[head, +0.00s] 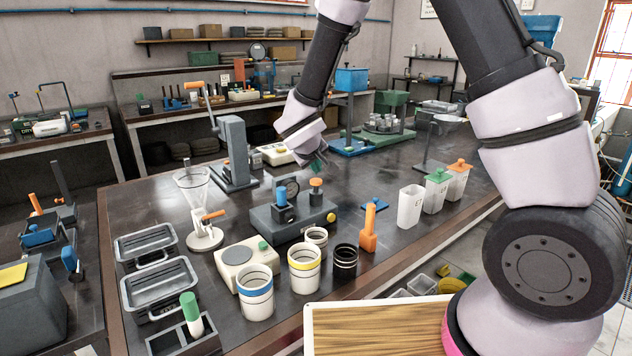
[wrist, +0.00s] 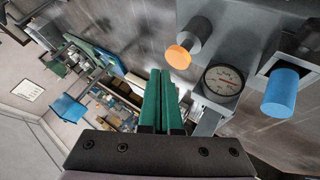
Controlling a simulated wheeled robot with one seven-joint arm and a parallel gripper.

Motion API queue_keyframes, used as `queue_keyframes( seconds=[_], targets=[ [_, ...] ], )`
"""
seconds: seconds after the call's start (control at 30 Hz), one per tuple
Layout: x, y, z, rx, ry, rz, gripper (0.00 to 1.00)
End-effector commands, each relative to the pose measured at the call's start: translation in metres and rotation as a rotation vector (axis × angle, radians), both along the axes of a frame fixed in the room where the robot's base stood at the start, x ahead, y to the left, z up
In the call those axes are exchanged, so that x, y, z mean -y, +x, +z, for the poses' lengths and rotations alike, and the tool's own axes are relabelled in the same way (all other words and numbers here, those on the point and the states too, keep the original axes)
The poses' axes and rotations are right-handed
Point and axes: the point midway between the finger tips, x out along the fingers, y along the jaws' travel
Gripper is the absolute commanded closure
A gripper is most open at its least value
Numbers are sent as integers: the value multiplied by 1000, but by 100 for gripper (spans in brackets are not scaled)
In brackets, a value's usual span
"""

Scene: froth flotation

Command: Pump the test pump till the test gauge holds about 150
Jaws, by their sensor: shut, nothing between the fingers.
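The test pump is a dark grey block (head: 262,222) near the middle of the bench in the head view. The round test gauge (head: 292,185) stands on it; it also shows face-on in the wrist view (wrist: 222,79), but its reading is too small to tell. A blue handle (head: 281,197) stands upright at the pump's left, and it also shows in the wrist view (wrist: 284,93). An orange knob (head: 316,185) stands at the pump's right and also in the wrist view (wrist: 180,53). My gripper (head: 319,165), with green fingers (wrist: 160,78), is shut and empty, above and behind the pump, touching nothing.
A yellow knob (head: 331,217) sits on the pump's right side. Striped cups (head: 304,270) and an orange-handled tool (head: 368,232) stand in front. A grey column with a crank (head: 233,150) stands to the left.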

Motion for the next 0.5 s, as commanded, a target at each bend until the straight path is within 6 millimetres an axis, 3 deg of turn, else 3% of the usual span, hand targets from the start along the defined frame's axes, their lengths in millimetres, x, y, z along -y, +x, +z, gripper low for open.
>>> queue_keyframes(
  seconds=[0.3,0.5],
  targets=[
    [0,1,33,4,3,-2,100],
    [0,0,45,1,2,-1,100]
  ],
)
